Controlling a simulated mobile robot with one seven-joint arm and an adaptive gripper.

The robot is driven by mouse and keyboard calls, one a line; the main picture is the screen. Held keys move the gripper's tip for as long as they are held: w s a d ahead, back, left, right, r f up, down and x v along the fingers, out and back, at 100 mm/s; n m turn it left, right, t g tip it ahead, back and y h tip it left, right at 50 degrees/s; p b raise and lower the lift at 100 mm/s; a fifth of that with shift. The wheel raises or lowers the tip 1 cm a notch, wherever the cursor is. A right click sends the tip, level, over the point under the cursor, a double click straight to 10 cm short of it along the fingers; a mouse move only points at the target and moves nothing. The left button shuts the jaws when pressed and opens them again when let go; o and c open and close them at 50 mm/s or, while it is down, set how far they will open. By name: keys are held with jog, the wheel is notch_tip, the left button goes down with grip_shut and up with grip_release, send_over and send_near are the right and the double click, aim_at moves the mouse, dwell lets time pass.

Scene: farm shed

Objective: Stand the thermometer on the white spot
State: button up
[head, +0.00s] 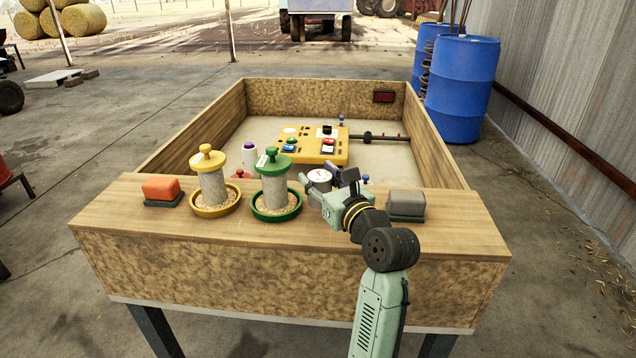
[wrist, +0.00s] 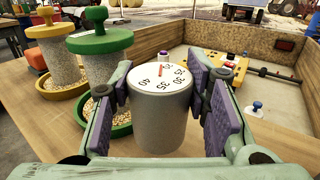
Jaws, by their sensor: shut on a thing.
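The thermometer is a grey cylinder with a white numbered dial and a red needle on top. It shows in the wrist view (wrist: 163,118) and in the head view (head: 319,177). My gripper (head: 325,190) is shut on its sides, with purple pads (wrist: 163,95) left and right of it. It is upright, over or near the inner edge of the wooden ledge; I cannot tell whether its base touches anything. A pale round spot (head: 289,130) shows on the yellow board (head: 318,156) inside the box, well beyond my gripper; I cannot tell whether it is the white spot.
The green feeder (head: 275,187) stands just left of my gripper, the yellow feeder (head: 211,181) farther left. An orange block (head: 161,188) and a grey block (head: 406,204) sit on the ledge. A dark rod (head: 385,137) crosses right of the board. Box walls (head: 185,125) surround a pale floor.

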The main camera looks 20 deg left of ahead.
aim_at(318, 186)
jog(key=shift+w+a+f, duration=0.1)
jog(key=shift+w+a, duration=0.25)
jog(key=shift+w, duration=0.3)
jog(key=shift+w+a+f, duration=0.1)
jog(key=shift+w+a, duration=0.2)
jog(key=shift+w, duration=0.3)
jog(key=shift+f, duration=1.65)
jog(key=shift+f+p, duration=0.2)
jog(key=shift+p, duration=0.1)
jog(key=o, duration=1.2)
jog(key=shift+o, duration=0.2)
jog(key=shift+r, duration=0.2)
jog(key=b+v, duration=0.1)
jog(key=v, duration=1.1)
jog(key=shift+s+b, duration=0.1)
jog(key=shift+b, duration=0.2)
